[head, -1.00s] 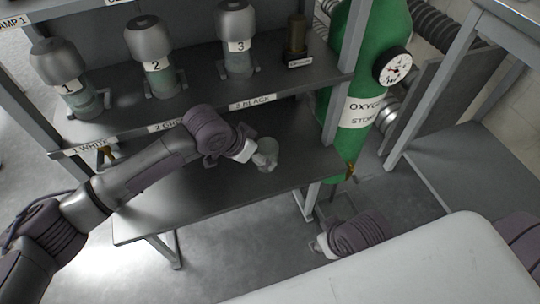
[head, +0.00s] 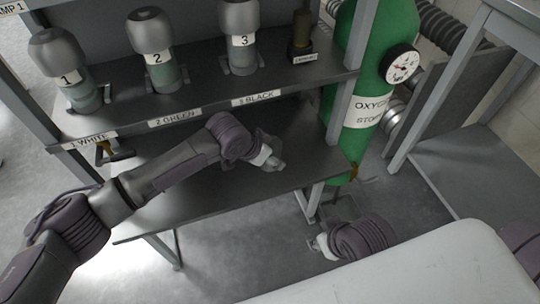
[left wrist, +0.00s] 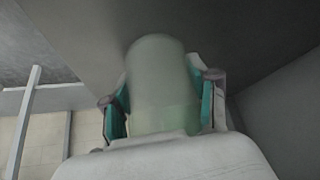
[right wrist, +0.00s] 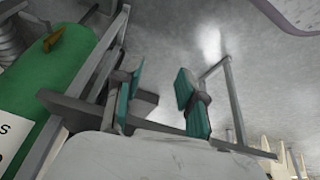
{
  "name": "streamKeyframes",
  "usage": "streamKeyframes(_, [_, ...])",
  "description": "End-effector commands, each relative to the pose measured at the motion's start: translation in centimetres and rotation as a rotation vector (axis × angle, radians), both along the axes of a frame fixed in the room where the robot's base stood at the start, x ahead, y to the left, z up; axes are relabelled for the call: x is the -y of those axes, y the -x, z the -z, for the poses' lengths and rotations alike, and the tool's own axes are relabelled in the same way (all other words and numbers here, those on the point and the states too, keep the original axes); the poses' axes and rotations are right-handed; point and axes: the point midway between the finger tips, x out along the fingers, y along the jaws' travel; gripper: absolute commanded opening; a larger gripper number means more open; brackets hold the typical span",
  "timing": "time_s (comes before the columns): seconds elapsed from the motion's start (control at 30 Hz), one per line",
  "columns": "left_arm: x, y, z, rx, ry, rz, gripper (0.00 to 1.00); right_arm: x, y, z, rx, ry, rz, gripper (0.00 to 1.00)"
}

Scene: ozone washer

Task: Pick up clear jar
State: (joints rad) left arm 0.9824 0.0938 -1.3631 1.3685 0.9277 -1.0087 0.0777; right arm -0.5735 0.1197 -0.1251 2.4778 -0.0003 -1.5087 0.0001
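The clear jar (left wrist: 163,85) is a pale, greenish see-through cylinder in the left wrist view. My left gripper (left wrist: 163,108) has a teal-padded finger against each side of it and appears shut on it. In the head view, my left gripper (head: 269,160) is over the lower shelf (head: 215,192), and the jar is small and partly hidden by it. I cannot tell whether the jar still touches the shelf. My right gripper (right wrist: 160,98) is open and empty, its fingers apart; in the head view it (head: 318,244) is low, beyond the white surface.
The upper shelf (head: 200,92) holds jars labelled 1, 2 and 3 and a dark bottle (head: 301,35). A green oxygen cylinder (head: 345,150) with a gauge (head: 402,64) stands right of the rack. A grey side table (head: 470,170) is at the far right.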

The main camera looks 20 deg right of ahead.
Motion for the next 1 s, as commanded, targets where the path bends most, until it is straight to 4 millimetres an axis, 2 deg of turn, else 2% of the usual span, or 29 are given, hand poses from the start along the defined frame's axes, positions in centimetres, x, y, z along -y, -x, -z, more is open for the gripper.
streamKeyframes(0.03, [0.0, 0.0, 0.0, 0.0, 0.0, 0.0, 0.37, 0.0, 0.0, 0.0, 0.0, 0.0, 0.0, 0.4])
streamKeyframes(0.13, [0.0, 0.0, 0.0, 0.0, 0.0, 0.0, 0.2, 0.0, 0.0, 0.0, -0.001, 0.0, 0.0, 0.4])
streamKeyframes(0.17, [0.0, 0.0, 0.0, 0.0, 0.001, 0.0, 0.19, 0.0, 0.0, 0.0, -0.001, 0.0, 0.0, 0.4])
streamKeyframes(0.53, [0.0, 0.3, -0.5, 0.001, 0.002, 0.001, 0.19, 0.1, 0.4, -0.2, -0.019, 0.003, 0.001, 0.4])
streamKeyframes(0.63, [0.1, 0.9, -1.1, -0.001, 0.003, 0.001, 0.19, 0.4, 1.7, -0.3, -0.081, 0.015, 0.006, 0.4])
streamKeyframes(0.9, [0.1, 0.7, -5.9, 0.002, 0.003, -0.001, 0.19, 0.4, 1.6, -1.8, -0.076, 0.015, 0.006, 0.4])
streamKeyframes(1.0, [0.1, 0.8, -7.6, 0.002, 0.002, 0.0, 0.19, 0.4, 1.3, -1.3, -0.081, 0.015, 0.005, 0.4])
